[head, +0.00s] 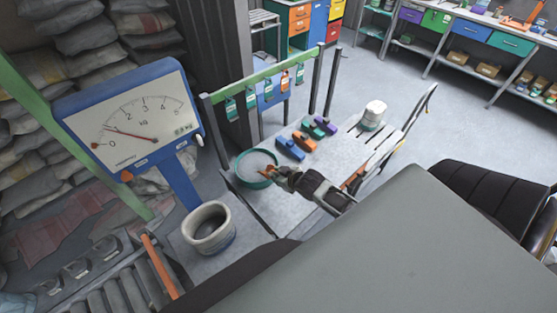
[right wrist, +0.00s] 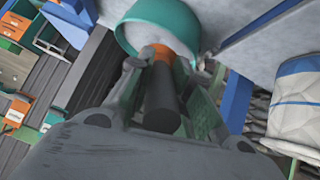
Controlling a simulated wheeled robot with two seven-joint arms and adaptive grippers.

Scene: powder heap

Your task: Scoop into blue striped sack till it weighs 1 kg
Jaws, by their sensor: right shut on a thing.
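A teal tub (head: 239,172) of white powder stands on the grey bench; it also shows in the right wrist view (right wrist: 126,38). My right gripper (head: 284,177) is at the tub's right side, shut on the dark handle of a scoop (right wrist: 162,98) with an orange collar. The scoop's head points into the tub and is mostly hidden. The blue striped sack (head: 208,232) stands open with a rolled rim, left of the tub and below the dial; its blue stripe shows in the right wrist view (right wrist: 300,66). The scale dial's (head: 130,118) red needle points between 0 and 1 kg. My left gripper is not in view.
Blue, orange, green and purple scoops or blocks (head: 305,139) lie on the bench behind the tub. A green rail (head: 255,78) with hanging tags stands behind. Stacked sacks (head: 90,35) fill the left.

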